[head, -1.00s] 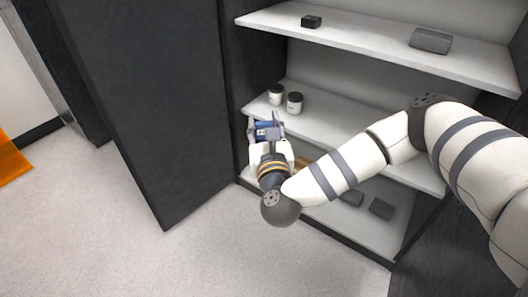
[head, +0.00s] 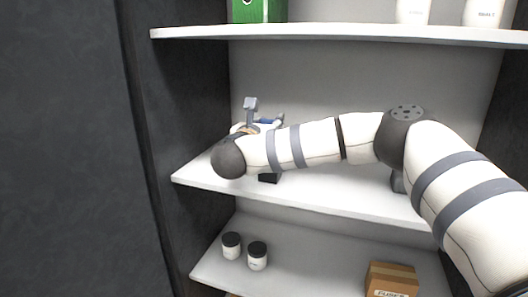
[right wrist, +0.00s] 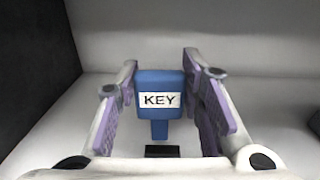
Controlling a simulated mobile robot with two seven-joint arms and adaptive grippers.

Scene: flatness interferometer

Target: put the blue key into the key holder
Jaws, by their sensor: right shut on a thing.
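The blue key (right wrist: 153,80), with a white KEY label on its head, is between the fingers of my right gripper (right wrist: 160,68) in the right wrist view. Its narrow stem points down. In the head view the key (head: 268,121) is a small blue patch by my right gripper (head: 264,112), which is shut on it over the middle shelf. A small black block (head: 269,177), perhaps the key holder, sits on this shelf, partly covered by my arm. It shows just below the stem in the wrist view (right wrist: 162,151); whether they touch cannot be told. My left gripper is out of view.
The middle shelf (head: 340,200) has a dark side wall at left. A grey object (head: 397,182) is partly behind my arm. Two jars (head: 231,246) and a fuses box (head: 391,280) stand below. A green box (head: 259,10) and white containers (head: 412,10) stand above.

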